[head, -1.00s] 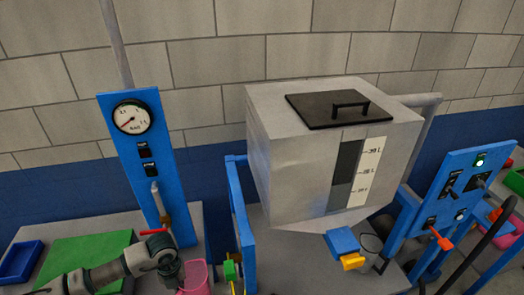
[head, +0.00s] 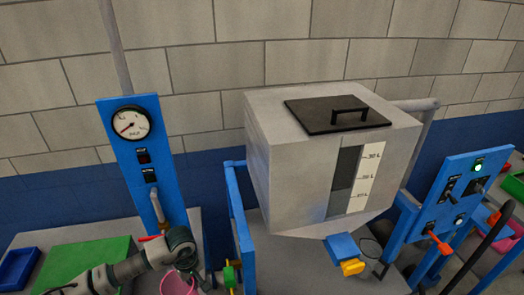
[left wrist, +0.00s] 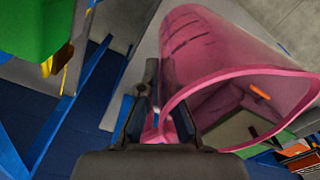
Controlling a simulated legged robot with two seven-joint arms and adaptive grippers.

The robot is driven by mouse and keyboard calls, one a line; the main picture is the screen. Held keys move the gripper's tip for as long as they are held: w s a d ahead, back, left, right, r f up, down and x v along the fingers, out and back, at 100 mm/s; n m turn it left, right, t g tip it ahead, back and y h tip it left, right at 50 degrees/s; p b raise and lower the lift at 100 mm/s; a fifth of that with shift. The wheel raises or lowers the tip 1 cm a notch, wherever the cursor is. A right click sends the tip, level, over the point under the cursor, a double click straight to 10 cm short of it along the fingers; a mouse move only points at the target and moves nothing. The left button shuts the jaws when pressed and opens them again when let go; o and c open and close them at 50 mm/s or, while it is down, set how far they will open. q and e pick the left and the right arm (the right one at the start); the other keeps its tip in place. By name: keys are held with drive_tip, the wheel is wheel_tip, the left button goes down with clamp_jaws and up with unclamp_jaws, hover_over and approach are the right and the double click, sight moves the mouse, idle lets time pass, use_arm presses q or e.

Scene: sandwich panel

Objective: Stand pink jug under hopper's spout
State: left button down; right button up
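The pink jug (head: 178,284) shows at the bottom of the head view, left of the blue post, its lower part cut off by the frame. In the left wrist view the jug (left wrist: 215,50) is large and its open mouth faces the camera. My left gripper (left wrist: 160,125) has its dark fingers on either side of a pink part that looks like the jug's handle. In the head view the left gripper (head: 210,278) is beside the jug. My right gripper is not in view.
A green valve (head: 231,273) and a blue upright (head: 240,220) stand between the jug and the hopper. A blue and yellow part (head: 343,250) is below the hopper. A blue gauge panel (head: 140,165) is behind my left arm. A green mat (head: 85,265) lies left.

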use_arm(q)
drive_tip(key=m, duration=0.5)
drive_tip(key=d+m, duration=0.1)
drive_tip(key=m, duration=0.2)
drive_tip(key=shift+w+r, duration=0.1)
drive_tip(key=shift+w, duration=0.25)
drive_tip(key=shift+d, duration=0.1)
